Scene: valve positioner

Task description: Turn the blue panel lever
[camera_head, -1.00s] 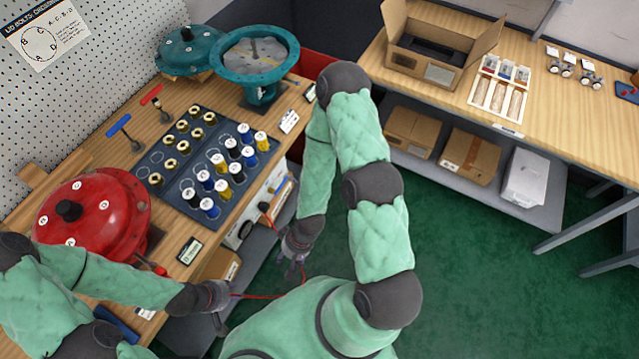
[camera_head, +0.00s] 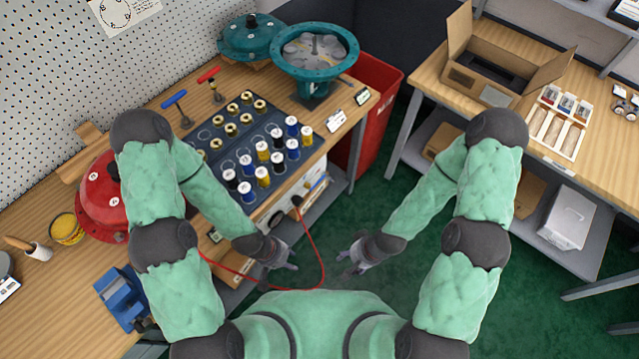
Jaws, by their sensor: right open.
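A blue T-shaped lever (camera_head: 175,98) stands on the wooden bench at the left, in front of the pegboard. A similar red T-shaped lever (camera_head: 209,75) is beside it to the right. Both stand behind the dark panel tray of fittings. My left gripper (camera_head: 288,259) hangs in front of the bench edge, well away from the blue lever; its fingers are too small to judge. My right gripper (camera_head: 347,262) is open and empty over the green floor, further from the lever.
A dark tray (camera_head: 203,148) holds several brass fittings and capped cylinders. A red valve body (camera_head: 97,203), a teal flange (camera_head: 314,50) and a blue vise (camera_head: 120,299) are on the bench. A red cable (camera_head: 321,262) loops near my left gripper. A second bench with boxes is right.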

